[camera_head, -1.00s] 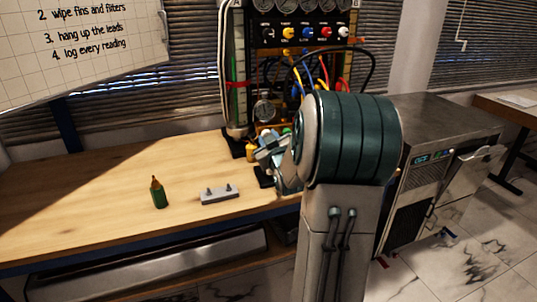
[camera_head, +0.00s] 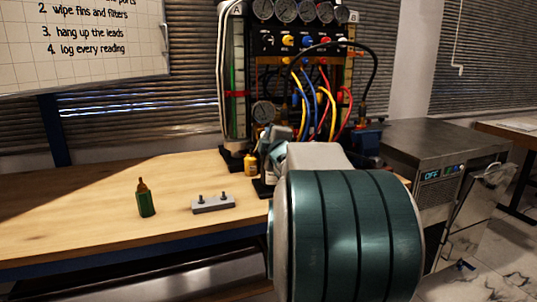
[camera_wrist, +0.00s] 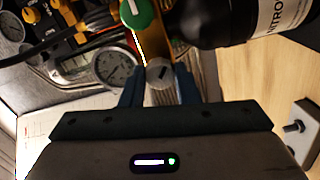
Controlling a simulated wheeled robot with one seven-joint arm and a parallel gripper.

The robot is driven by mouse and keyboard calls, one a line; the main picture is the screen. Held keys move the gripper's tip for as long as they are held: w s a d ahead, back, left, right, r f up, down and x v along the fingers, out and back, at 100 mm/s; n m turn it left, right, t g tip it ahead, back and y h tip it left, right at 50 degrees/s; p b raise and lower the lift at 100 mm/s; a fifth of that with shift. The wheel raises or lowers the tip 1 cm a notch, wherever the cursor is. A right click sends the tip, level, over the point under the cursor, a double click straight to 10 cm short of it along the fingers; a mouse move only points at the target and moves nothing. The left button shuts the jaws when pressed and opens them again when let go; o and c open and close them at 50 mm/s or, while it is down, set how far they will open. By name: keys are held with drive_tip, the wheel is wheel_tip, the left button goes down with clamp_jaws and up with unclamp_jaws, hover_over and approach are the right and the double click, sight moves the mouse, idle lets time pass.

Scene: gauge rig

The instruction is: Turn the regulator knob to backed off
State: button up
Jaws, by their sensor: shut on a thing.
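The regulator knob (camera_wrist: 159,72) is a small grey round knob with a dark slot-like mark, seen in the wrist view between my fingers. My gripper (camera_wrist: 158,80) has its two blue fingers on either side of the knob and is shut on it. A gauge with a pale dial (camera_wrist: 115,68) sits just left of the knob. In the head view my arm hides the knob and most of my gripper.
A green-and-white knob (camera_wrist: 137,12) and a dark bottle with a white label (camera_wrist: 265,20) are close to my fingers. The gauge rack (camera_head: 305,40) has hanging coloured leads.

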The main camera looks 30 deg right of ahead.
drive_tip(key=shift+n+b, duration=2.85)
drive_tip(key=shift+n, duration=0.85)
drive_tip(key=o, duration=1)
drive_tip(key=p+v, duration=0.2)
drive_tip(key=v, duration=1.2)
drive_tip(key=shift+w, duration=0.1)
